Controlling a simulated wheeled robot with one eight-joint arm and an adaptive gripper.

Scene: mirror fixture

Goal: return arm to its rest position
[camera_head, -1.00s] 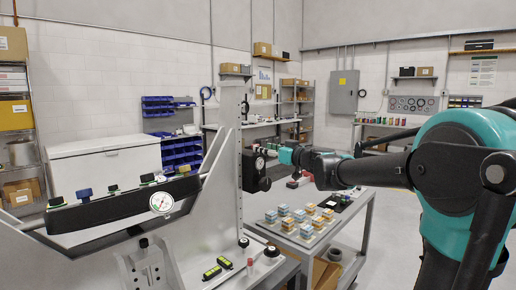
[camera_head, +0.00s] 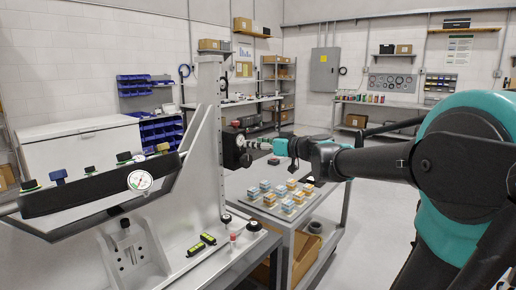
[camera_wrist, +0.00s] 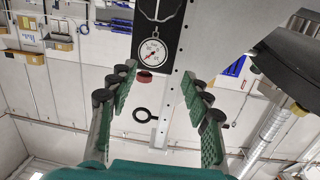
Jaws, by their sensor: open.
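My arm (camera_head: 375,160) reaches in from the right side of the head view, roughly level. My gripper (camera_head: 283,147) is at its end, just right of the upright column of the grey mirror fixture (camera_head: 207,140). In the wrist view my gripper (camera_wrist: 158,100) has its green-padded fingers spread apart, with nothing held between them. Beyond the fingers, the fixture shows a round dial gauge (camera_wrist: 152,53) on a black block. A reddish-brown knob (camera_wrist: 144,77) and a dark ring (camera_wrist: 142,115) also show between the fingers.
A cart (camera_head: 262,208) with several small blue and orange boxes stands below my arm. The fixture's black bar (camera_head: 100,188) with a dial extends left. A white chest (camera_head: 80,148) and shelves stand behind. Open floor (camera_head: 375,235) lies right of the cart.

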